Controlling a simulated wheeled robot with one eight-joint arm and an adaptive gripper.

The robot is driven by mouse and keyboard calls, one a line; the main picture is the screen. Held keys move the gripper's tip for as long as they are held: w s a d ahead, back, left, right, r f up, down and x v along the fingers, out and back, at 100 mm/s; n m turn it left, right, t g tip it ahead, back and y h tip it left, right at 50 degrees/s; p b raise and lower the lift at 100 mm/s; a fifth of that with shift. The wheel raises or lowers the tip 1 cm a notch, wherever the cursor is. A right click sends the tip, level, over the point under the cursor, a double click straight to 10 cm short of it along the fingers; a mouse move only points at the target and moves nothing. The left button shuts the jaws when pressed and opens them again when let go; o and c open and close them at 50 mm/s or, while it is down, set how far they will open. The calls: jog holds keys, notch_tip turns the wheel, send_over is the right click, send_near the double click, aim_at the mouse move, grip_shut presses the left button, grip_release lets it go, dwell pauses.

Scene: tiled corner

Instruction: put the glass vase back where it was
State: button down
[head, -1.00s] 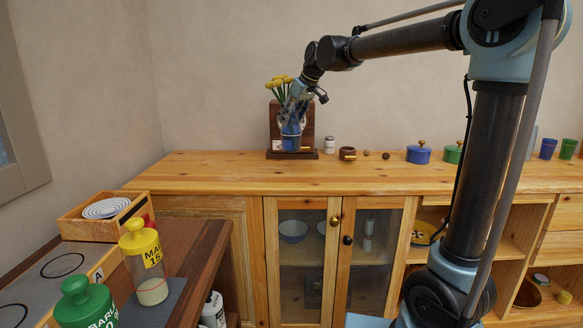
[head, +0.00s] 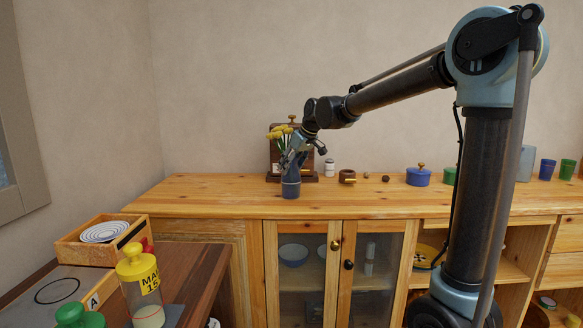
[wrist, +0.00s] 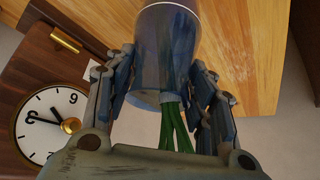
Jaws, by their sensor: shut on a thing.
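The blue glass vase (head: 290,189) holds yellow flowers (head: 280,132) and looks upright over the wooden counter (head: 230,200). It is in front of the dark wooden clock (head: 274,152), nearer the counter's front edge. I cannot tell whether its base touches the counter. My gripper (head: 291,170) is shut on the vase. In the wrist view the vase (wrist: 166,45) sits between both fingers, with green stems coming out of its mouth. The clock's white dial (wrist: 47,120) shows to the left there. My gripper partly hides the vase and the clock in the head view.
To the right on the counter stand a white jar (head: 329,168), a small wooden pot (head: 347,176), a blue lidded pot (head: 418,177) and blue cups. The counter left of the clock is clear. A yellow-lidded jar (head: 139,285) stands on the near left bench.

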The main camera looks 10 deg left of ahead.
jog(key=c, duration=0.7)
grip_release()
jog(key=shift+f, duration=0.1)
jog(key=v, duration=1.2)
jog(key=s+d+f+m+h, duration=0.1)
jog(key=s+d+f+m, duration=0.2)
jog(key=s+d+f, duration=0.6)
jog(key=s+d+f+m+h, duration=0.2)
jog(key=d+f, duration=0.2)
jog(key=d, duration=0.9)
jog(key=s+d+f+m+h, duration=0.1)
jog(key=s+d+f+m, duration=0.2)
jog(key=s+d+f, duration=0.6)
jog(key=s+d+f+m, duration=0.1)
jog(key=s+d+f, duration=0.1)
jog(key=d+f, duration=0.1)
jog(key=s+d+f+m+h, duration=0.1)
jog(key=s+d+f, duration=0.2)
jog(key=s+d+f+m+g, duration=0.1)
jog(key=s+d+f, duration=0.2)
jog(key=f, duration=0.1)
jog(key=shift+h, duration=0.3)
